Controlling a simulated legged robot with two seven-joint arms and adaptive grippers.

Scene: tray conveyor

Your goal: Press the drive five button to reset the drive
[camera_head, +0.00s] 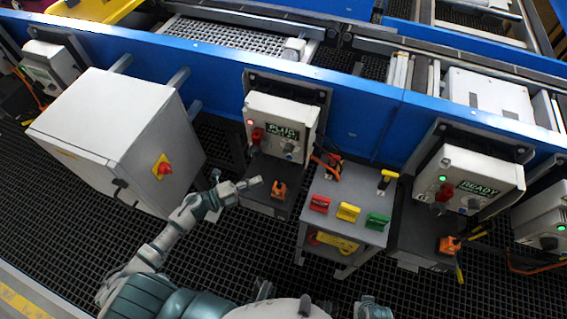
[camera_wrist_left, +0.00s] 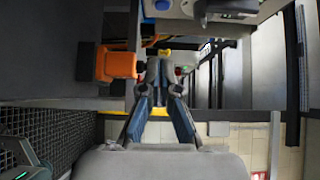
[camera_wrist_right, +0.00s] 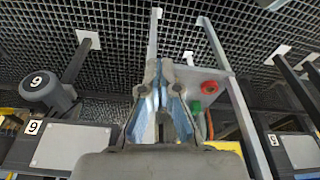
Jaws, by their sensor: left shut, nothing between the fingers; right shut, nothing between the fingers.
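A white drive unit (camera_head: 282,118) hangs mid-conveyor with a lit red lamp (camera_head: 250,122), a red switch (camera_head: 257,135), a small display and a round knob (camera_head: 289,147). I cannot read a drive number on it, nor tell which part is the drive five button. My left gripper (camera_head: 257,181) is shut and empty, below and in front of this unit, left of an orange plug part (camera_head: 279,189). In the left wrist view its fingertips (camera_wrist_left: 160,67) are together, right of an orange block (camera_wrist_left: 116,65). My right gripper (camera_wrist_right: 160,72) is shut and empty.
Another drive unit (camera_head: 468,182) reads READY with a green lamp. A grey stand (camera_head: 344,188) with red, yellow and green handles stands between the units. A white cabinet (camera_head: 103,127) with a red switch is at left. The blue conveyor rail (camera_head: 375,103) runs behind.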

